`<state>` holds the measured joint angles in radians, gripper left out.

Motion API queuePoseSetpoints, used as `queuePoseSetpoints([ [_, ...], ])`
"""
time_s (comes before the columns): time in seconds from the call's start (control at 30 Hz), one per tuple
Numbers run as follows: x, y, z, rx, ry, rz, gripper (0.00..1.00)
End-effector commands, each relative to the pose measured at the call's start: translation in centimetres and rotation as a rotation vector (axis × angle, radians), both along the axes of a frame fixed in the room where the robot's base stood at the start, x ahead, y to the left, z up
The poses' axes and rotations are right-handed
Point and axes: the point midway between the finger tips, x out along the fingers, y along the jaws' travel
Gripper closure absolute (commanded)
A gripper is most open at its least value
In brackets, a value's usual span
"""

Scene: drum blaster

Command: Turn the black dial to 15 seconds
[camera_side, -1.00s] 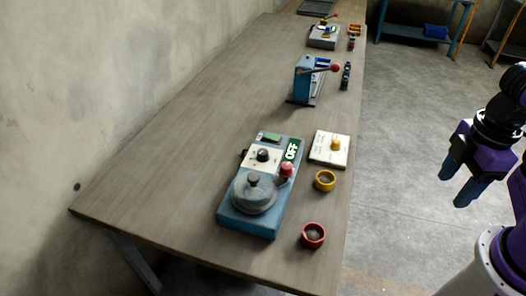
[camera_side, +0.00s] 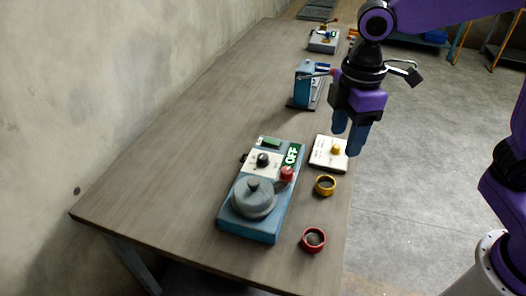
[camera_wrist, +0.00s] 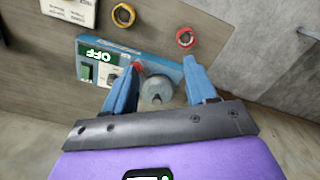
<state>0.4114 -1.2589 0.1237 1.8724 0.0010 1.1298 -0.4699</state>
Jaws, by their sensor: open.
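The black dial (camera_side: 262,160) sits on a white panel on the blue drum blaster (camera_side: 228,222). The display (camera_side: 292,154) beside it reads OFF. In front of the dial are a grey domed lid (camera_side: 254,198) and a red knob (camera_side: 286,174). My gripper (camera_side: 346,141) is open and empty, fingers pointing down, up and to the right of the dial in the side view, near the white board. In the wrist view the blaster (camera_wrist: 120,52) shows beyond and between my fingers (camera_wrist: 160,66). The dial is not clear there, seemingly behind the left finger.
A white board with a yellow knob (camera_side: 336,149), a yellow ring (camera_side: 325,185) and a red ring (camera_side: 314,239) lie right of the blaster. A blue press (camera_side: 304,84) stands farther back. The wooden table (camera_side: 160,170) is bare to the left.

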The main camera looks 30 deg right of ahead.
Motion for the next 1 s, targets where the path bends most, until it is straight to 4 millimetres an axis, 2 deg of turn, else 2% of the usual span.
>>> queuePoseSetpoints([
  [0.03, 1.7, 1.1, 0.1, -0.003, 0.002, 0.015, 0.43],
  [0.2, 7.0, 3.9, 0.5, -0.007, 0.004, 0.082, 0.43],
  [0.5, 15.3, 6.9, 0.2, -0.012, 0.007, 0.195, 0.43],
  [0.7, 18.4, 7.4, -0.2, -0.014, 0.008, 0.241, 0.43],
  [0.87, 19.2, 7.4, -0.5, -0.014, 0.009, 0.255, 0.43],
  [1.0, 19.2, 7.3, -1.6, -0.015, 0.012, 0.256, 0.43],
])
